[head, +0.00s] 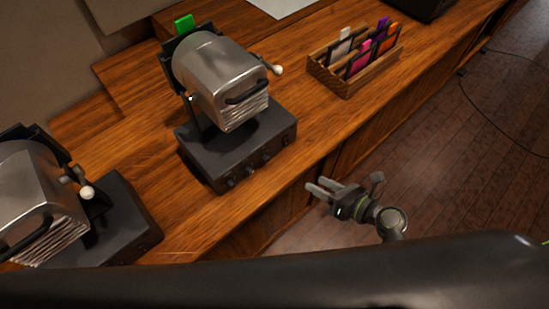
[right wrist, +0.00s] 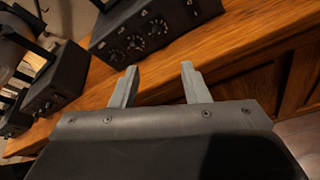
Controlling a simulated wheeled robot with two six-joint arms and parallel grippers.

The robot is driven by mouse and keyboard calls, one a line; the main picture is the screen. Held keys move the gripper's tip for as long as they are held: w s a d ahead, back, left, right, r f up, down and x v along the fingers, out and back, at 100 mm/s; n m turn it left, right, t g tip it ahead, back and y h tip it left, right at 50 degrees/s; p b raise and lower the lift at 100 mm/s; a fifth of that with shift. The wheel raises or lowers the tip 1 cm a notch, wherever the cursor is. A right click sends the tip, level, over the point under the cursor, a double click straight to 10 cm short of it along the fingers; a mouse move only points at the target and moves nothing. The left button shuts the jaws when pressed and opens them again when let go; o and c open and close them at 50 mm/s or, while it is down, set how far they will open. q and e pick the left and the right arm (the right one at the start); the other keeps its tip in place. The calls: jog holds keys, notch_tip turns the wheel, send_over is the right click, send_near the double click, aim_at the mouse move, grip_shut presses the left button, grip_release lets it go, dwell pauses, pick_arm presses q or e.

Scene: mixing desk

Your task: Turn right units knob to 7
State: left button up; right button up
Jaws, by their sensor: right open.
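The right unit (head: 228,85) is a silver drum-shaped machine on a dark box base (head: 215,160) on the wooden desk. Several small dark knobs (head: 249,170) line the base's front face. In the right wrist view the base (right wrist: 190,15) shows at the top, with round knobs (right wrist: 135,43) and pale markings too small to read. My right gripper (head: 318,185) is open and empty, in front of the desk edge and to the right of the knobs, apart from them. Its two fingers also show in the right wrist view (right wrist: 159,68). My left gripper is not in view.
A similar left unit (head: 40,205) stands at the lower left. A wooden rack (head: 347,84) with coloured cards sits on the desk to the right. A green card (head: 184,24) stands behind the right unit. The space before the desk front is open floor (head: 450,160).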

jog(key=p, duration=0.2)
send_near(269, 159)
jog(key=shift+n, duration=0.3)
jog(key=x, duration=0.6)
jog(key=shift+w+a+f, duration=0.1)
jog(key=shift+w+a, duration=0.2)
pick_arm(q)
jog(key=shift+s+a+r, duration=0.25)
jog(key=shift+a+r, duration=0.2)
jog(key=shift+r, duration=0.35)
pick_arm(e)
jog(key=shift+w+a+f, duration=0.25)
jog(key=shift+w+a, duration=0.2)
jog(key=shift+w, duration=0.05)
grip_shut()
jog(key=shift+g, duration=0.3)
